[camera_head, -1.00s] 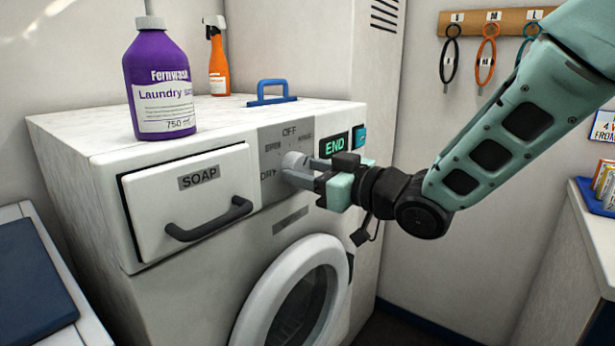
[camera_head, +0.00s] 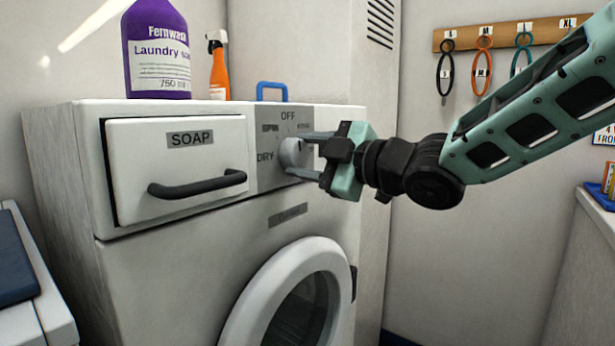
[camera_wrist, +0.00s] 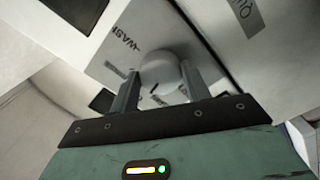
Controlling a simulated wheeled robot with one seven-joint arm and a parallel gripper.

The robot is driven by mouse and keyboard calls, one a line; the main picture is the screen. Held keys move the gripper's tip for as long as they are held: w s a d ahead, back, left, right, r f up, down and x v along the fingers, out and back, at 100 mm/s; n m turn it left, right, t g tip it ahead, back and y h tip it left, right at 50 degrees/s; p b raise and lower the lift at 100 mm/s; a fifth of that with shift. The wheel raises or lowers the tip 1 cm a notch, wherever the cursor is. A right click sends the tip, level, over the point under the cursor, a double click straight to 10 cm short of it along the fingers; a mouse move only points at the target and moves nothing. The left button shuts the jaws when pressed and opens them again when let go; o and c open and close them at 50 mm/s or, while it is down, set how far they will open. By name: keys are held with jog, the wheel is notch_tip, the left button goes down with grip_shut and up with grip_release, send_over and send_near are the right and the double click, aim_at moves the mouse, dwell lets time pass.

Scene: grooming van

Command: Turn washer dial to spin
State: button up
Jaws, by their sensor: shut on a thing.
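The washer (camera_head: 215,285) stands in the middle of the head view. Its round pale dial (camera_head: 290,152) sits on a grey panel (camera_head: 268,180), right of the soap drawer. "OFF" reads above the dial and "DRY" at its left; two smaller labels at upper left and upper right are hard to read. My gripper (camera_head: 296,156) reaches in from the right and is shut on the dial, one finger above and one below. In the wrist view the dial (camera_wrist: 161,70) sits between the two fingers, with a short dark mark at its edge. The pointer setting is unclear.
The soap drawer (camera_head: 120,165) has a protruding black handle (camera_head: 198,184). A purple detergent bottle (camera_head: 158,55), an orange spray bottle (camera_head: 219,72) and a blue handle-shaped item (camera_head: 271,90) are on top. The round door (camera_head: 247,310) is below. Collar loops (camera_head: 484,62) hang on the back wall.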

jog(key=n+b, duration=0.3)
jog(key=shift+f, duration=0.2)
jog(key=shift+r+n+b, duration=0.2)
jog(key=shift+n+b, duration=1.1)
jog(key=shift+n, duration=0.3)
jog(key=o, duration=1)
jog(key=shift+r, duration=0.1)
jog(key=p+v, duration=0.3)
jog(key=v, duration=1.4)
jog(key=shift+s+d, duration=0.15)
